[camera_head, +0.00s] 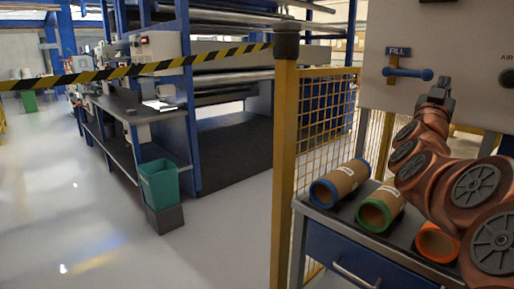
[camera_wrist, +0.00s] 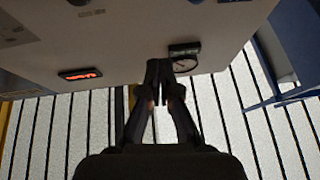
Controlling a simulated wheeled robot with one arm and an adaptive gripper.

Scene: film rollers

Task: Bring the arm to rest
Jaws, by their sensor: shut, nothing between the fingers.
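My copper-coloured arm comes in from the right edge of the head view and reaches up over the cart. My gripper (camera_head: 442,88) is at its end, in front of the pale panel, just right of the blue handle under the FILL label. In the wrist view my gripper (camera_wrist: 163,80) shows as two dark fingers with their tips together and nothing held. The fingertips lie in front of the lower part of the pale panel in that view. Whether they touch the panel cannot be told.
A cart (camera_head: 318,217) under the arm holds rollers with blue (camera_head: 341,182), green (camera_head: 380,206) and orange (camera_head: 436,241) ends. A yellow post (camera_head: 285,170) with mesh fence and striped tape (camera_head: 130,70) stands left of it. A green bin (camera_head: 160,184) stands farther left. The left floor is open.

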